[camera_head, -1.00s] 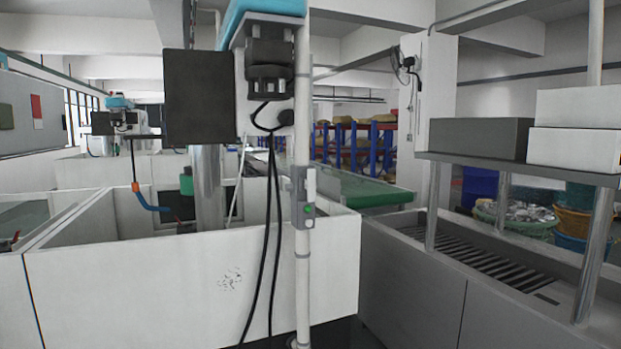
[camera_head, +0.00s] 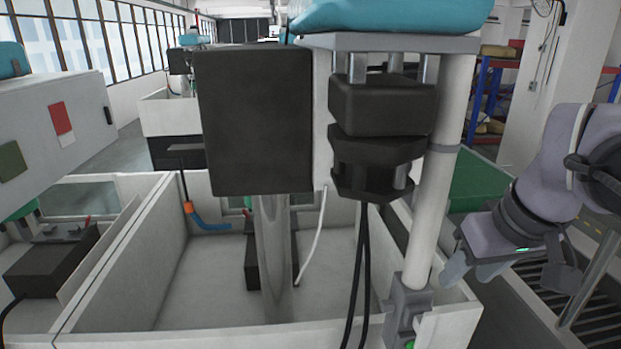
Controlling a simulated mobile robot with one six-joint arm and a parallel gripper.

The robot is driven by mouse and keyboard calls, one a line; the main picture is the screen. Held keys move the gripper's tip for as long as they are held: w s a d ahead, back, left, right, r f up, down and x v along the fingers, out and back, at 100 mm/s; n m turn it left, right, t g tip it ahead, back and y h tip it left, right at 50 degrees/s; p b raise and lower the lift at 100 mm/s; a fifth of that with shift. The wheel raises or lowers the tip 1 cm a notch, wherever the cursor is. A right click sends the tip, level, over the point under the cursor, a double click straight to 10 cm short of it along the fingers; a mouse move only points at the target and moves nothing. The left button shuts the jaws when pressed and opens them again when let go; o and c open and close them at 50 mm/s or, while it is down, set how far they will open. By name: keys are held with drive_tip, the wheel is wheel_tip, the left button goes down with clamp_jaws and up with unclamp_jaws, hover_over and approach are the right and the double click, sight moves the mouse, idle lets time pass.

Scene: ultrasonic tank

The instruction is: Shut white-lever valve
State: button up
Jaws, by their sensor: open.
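A white vertical pipe (camera_head: 437,185) stands right of a black box, with a grey fitting (camera_head: 405,306) low on it at the tank's front right corner. The fitting has a green spot at its lower edge, which the frame partly cuts off. I cannot make out a white lever for certain in this view. My gripper (camera_head: 468,272) comes in from the right, just right of the pipe and above the fitting's level. It is open, with nothing seen between its fingers, and looks apart from the pipe.
The white tank (camera_head: 130,270) is open, with a metal column (camera_head: 272,255) inside. A black box (camera_head: 255,120) and dark pump-like unit (camera_head: 382,125) hang above it. Black cables (camera_head: 364,270) hang left of the pipe. A green surface (camera_head: 478,185) lies behind my gripper.

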drive_tip(key=b, duration=0.1)
approach(433, 315)
drive_tip(key=b+x, duration=0.2)
drive_tip(key=x, duration=0.7)
drive_tip(key=shift+w+f, duration=0.1)
drive_tip(key=shift+f, duration=0.25)
drive_tip(key=shift+w+f, duration=0.3)
drive_tip(key=shift+f, duration=0.2)
drive_tip(key=shift+c, duration=0.5)
clamp_jaws()
